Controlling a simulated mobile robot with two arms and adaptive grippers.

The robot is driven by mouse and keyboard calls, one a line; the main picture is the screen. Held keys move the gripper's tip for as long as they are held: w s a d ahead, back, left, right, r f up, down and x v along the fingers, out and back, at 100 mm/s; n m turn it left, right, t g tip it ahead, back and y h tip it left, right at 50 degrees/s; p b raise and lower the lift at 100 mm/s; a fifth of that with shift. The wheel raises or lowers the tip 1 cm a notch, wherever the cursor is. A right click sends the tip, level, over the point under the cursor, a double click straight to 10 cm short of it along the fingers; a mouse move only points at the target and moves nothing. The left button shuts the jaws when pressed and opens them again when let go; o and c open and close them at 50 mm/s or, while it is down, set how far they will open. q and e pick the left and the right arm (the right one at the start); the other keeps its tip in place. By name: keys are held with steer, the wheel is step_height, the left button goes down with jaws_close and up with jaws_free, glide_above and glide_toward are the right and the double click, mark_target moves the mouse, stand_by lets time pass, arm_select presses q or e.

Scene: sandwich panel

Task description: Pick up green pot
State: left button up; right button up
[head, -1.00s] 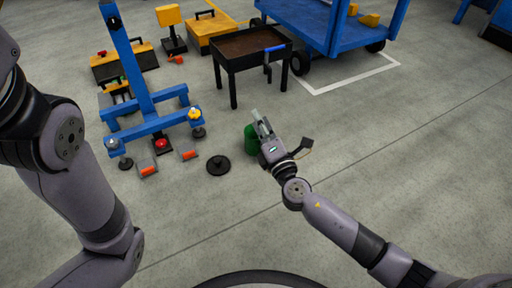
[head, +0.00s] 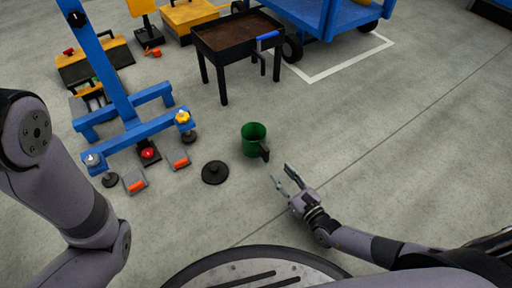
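The green pot (head: 252,138) stands upright on the concrete floor with its open top showing. A dark handle (head: 264,152) sticks out from its lower right side. My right gripper (head: 281,178) is open and empty, to the lower right of the pot and apart from it. Its fingers point up and left, toward the handle side. My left arm shows at the left edge, but its gripper is outside the picture.
A black round lid-like disc with a knob (head: 215,173) lies left of the pot. A blue frame (head: 130,135) with small feet and orange-marked blocks stands further left. A dark table (head: 237,42) and a blue cart (head: 330,20) are behind. Floor to the right is clear.

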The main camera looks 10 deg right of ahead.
mark_target(268, 157)
steer(key=b+x, duration=0.1)
steer(key=x, duration=0.3)
steer(key=shift+w+a+f+b, duration=0.1)
steer(key=shift+w+a+b, duration=0.05)
steer(key=shift+w+b, duration=0.2)
steer(key=b+x, duration=0.1)
steer(key=x, duration=0.1)
steer(key=f+b+x, duration=0.1)
steer(key=b+x, duration=0.1)
steer(key=shift+w, duration=0.35)
steer(key=shift+w+b, duration=0.25)
steer(key=shift+b, duration=0.05)
steer(key=shift+w+a+r, duration=0.1)
steer(key=shift+r, duration=0.05)
jaws_close()
steer(key=shift+r, duration=0.1)
